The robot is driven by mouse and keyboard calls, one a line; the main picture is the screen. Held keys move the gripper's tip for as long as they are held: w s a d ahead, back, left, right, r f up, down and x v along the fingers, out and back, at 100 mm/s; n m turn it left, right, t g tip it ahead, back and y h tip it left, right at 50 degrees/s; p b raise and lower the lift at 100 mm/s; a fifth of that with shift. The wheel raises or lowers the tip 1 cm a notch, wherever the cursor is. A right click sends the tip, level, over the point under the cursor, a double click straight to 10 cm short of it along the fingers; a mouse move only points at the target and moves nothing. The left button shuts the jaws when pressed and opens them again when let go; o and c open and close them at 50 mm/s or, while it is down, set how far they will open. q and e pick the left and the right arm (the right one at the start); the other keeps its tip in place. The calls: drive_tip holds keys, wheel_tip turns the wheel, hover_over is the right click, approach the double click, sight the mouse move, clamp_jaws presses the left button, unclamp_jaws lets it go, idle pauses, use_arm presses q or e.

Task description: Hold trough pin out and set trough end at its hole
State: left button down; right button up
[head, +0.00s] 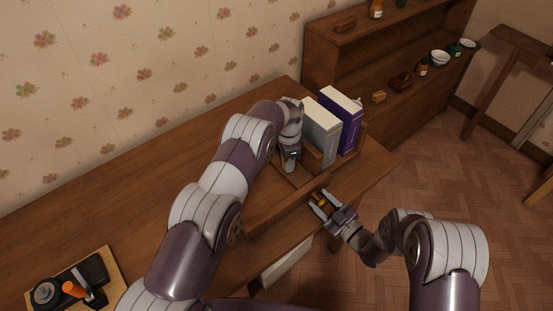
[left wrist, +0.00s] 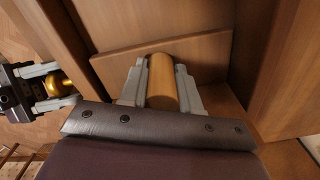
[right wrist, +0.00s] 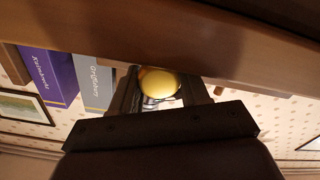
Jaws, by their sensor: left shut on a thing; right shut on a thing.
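My left gripper (head: 290,160) points down inside a wooden compartment on the desk. In the left wrist view its fingers (left wrist: 160,88) are shut on a light wooden rounded piece (left wrist: 162,75), which looks like the trough end. Whether it meets its hole is hidden. My right gripper (head: 325,203) is at the front of the wooden structure, shut on a brass knob (head: 318,198), which looks like the trough pin. The knob shows round between the fingers in the right wrist view (right wrist: 160,84), and in the left wrist view (left wrist: 58,88). The pin's shaft is not clearly visible.
A grey book (head: 320,135) and a purple book (head: 342,115) stand upright beside my left gripper. A shelf unit (head: 320,65) with jars and bowls is behind. A tray (head: 105,262) with small tools lies at lower left.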

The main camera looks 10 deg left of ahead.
sight(325, 205)
use_arm(q)
drive_tip(key=shift+w+r, duration=0.1)
use_arm(e)
drive_tip(key=o, duration=1)
drive_tip(key=shift+w, duration=0.1)
drive_tip(key=shift+v, duration=3.5)
use_arm(q)
drive_tip(key=c, duration=0.8)
unclamp_jaws()
